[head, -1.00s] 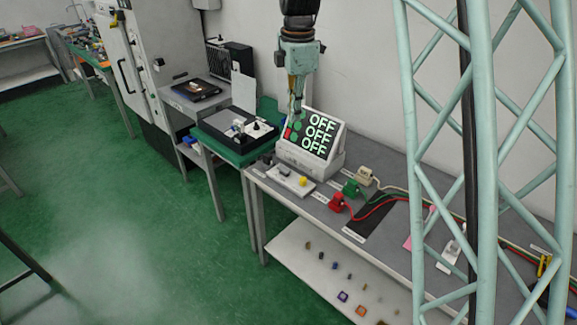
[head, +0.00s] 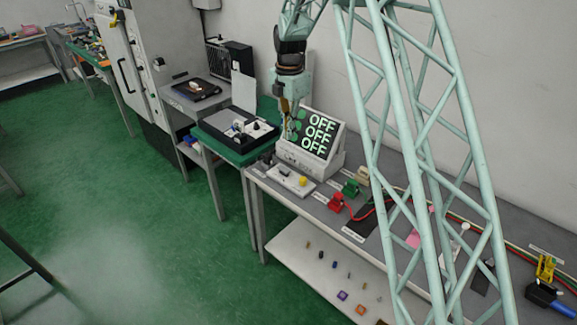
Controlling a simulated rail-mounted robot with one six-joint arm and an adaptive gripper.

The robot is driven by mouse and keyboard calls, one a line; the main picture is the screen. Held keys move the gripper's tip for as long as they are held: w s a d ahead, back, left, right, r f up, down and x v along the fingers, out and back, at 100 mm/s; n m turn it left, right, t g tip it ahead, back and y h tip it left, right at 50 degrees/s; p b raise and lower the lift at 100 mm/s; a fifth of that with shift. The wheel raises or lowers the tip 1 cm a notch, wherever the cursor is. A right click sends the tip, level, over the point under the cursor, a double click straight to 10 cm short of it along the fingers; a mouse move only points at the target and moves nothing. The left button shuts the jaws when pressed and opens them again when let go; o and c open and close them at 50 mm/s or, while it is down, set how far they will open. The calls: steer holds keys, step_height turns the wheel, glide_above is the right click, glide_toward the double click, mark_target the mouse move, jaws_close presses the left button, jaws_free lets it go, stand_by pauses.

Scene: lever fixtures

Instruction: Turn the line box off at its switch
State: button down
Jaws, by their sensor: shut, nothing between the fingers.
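A light grey box (head: 309,163) with a sloped black display (head: 320,132) stands at the left end of the grey bench. The display reads OFF on three lines, with green marks at its left. I cannot tell for sure that this is the line box, and no switch is clearly readable.
A green-topped table (head: 222,142) with a black-and-white device (head: 248,128) stands close at left. Red (head: 336,202) and green (head: 350,188) connectors with cables lie on the bench (head: 318,196). My lattice arm hides part of the bench at right.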

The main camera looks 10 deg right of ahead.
mark_target(289, 171)
steer(key=shift+n, duration=0.6)
steer(key=f, duration=0.1)
steer(key=w+f, duration=0.2)
steer(key=shift+f, duration=0.35)
steer(key=shift+f, duration=0.15)
steer(key=shift+f+b, duration=0.3)
steer(key=shift+f, duration=6.55)
steer(key=shift+s+f, duration=0.1)
steer(key=shift+s+d+f+b, duration=0.15)
steer(key=shift+f+b, duration=0.15)
steer(key=shift+f, duration=0.15)
steer(key=shift+r, duration=0.25)
steer(key=shift+r+p, duration=0.3)
steer(key=shift+r, duration=0.35)
